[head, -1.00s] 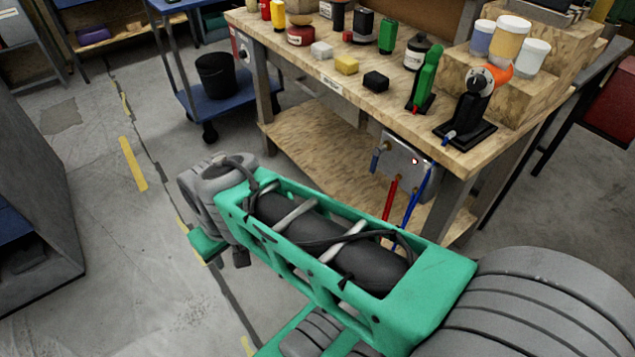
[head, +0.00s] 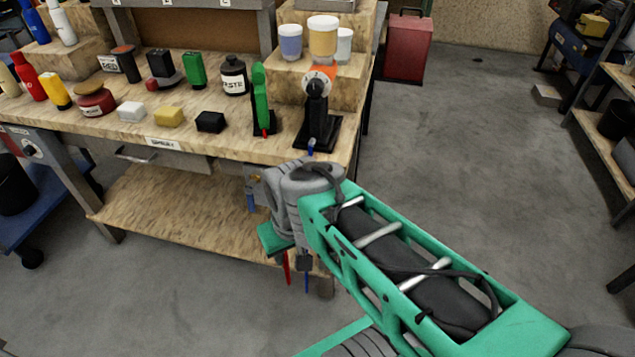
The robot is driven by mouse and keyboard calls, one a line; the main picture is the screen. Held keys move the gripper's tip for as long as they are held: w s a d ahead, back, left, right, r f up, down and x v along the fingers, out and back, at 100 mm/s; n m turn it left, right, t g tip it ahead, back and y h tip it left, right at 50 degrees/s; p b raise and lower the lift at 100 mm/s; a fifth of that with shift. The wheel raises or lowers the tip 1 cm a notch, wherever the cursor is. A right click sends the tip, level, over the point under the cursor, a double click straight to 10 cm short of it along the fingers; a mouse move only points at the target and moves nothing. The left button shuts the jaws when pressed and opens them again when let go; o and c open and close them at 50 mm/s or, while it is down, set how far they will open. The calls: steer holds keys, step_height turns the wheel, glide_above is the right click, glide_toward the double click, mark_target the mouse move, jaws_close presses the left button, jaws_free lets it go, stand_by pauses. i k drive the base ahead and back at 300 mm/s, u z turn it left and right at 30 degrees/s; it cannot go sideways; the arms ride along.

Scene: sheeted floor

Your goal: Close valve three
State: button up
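A grey panel (head: 253,174) hangs under the front right edge of the workbench and is now mostly hidden behind my arm's grey wrist. A short blue piece (head: 251,201) shows at the panel's left. The lower ends of a red rod (head: 287,268) and a blue rod (head: 306,282) show below my wrist. I can see no valve numbers, so I cannot tell which part is valve three or how it is set. My wrist overlaps the panel in the head view; I cannot tell whether it touches. My gripper's fingers do not show.
The workbench (head: 100,137) carries bottles, small blocks, a green tool (head: 262,100) and a black stand with a dial (head: 317,115). Its lower shelf (head: 170,215) is bare. A blue cart (head: 40,215) stands left, a red cabinet (head: 407,47) behind. Open floor lies to the right.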

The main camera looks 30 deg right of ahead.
mark_target(249, 189)
steer(key=z, duration=0.35)
steer(key=i, duration=0.1)
steer(key=u, duration=1.3)
steer(key=k, duration=1.15)
steer(key=u, duration=1.35)
steer(key=i, duration=1.15)
steer(key=z, duration=1.35)
steer(key=i, duration=0.55)
steer(key=z, duration=0.6)
